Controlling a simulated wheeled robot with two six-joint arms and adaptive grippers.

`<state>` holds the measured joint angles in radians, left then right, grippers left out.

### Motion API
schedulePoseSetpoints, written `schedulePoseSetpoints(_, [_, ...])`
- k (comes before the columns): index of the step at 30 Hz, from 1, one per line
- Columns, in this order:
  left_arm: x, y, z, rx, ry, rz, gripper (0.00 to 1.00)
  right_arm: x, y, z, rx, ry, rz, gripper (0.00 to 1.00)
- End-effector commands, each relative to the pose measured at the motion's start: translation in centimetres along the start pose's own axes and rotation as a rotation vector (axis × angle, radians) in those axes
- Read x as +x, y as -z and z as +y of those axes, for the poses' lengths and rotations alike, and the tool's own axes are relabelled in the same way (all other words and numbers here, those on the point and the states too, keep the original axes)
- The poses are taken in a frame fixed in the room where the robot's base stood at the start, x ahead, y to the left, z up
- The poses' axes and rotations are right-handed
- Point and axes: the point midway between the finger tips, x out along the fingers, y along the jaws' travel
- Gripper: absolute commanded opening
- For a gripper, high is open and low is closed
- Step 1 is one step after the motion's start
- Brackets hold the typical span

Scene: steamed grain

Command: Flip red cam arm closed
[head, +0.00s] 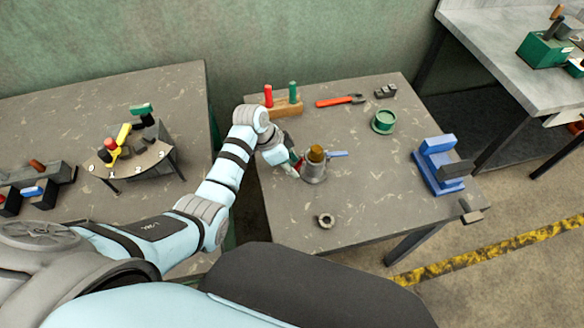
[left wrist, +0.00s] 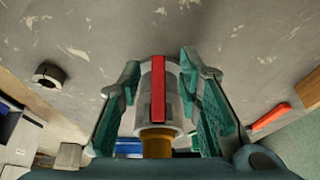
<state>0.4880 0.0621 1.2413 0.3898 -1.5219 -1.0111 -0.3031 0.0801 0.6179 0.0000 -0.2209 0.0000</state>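A grey metal coupling (head: 314,174) with a brass-coloured plug (head: 316,154) in its top stands on the middle table. Its red cam arm (left wrist: 158,88) lies lengthwise along the grey body in the left wrist view, and a small bit of it shows in the head view (head: 298,164). A blue cam arm (head: 338,154) sticks out to the right from the coupling's upper part. My left gripper (left wrist: 160,72) is open, its teal-padded fingers on either side of the coupling and red arm. Whether either finger touches cannot be told. My right gripper is not in view.
On the same table are a wooden block with red and green pegs (head: 285,107), a red-handled tool (head: 341,100), a green ring (head: 383,121), a blue vise (head: 438,167) and a dark ring (head: 326,220). The table between coupling and vise is clear.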

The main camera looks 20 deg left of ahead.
Motion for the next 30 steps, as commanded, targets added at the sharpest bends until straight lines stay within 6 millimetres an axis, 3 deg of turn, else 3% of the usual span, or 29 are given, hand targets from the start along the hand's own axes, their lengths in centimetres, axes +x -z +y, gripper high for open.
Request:
schedulePoseSetpoints(3, [1.13,-0.01,0.06,0.000,-0.001,-0.001,0.32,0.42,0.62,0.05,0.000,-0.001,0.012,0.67])
schedulePoseSetpoints(11, [1.21,0.09,0.05,0.001,-0.001,0.000,0.32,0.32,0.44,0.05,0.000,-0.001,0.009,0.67])
schedulePoseSetpoints(17, [1.19,0.08,0.05,0.001,-0.001,0.000,0.00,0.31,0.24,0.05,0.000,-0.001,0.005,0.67])
schedulePoseSetpoints(30, [1.66,0.20,0.00,0.001,0.000,0.125,0.00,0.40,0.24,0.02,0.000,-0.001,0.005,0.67])
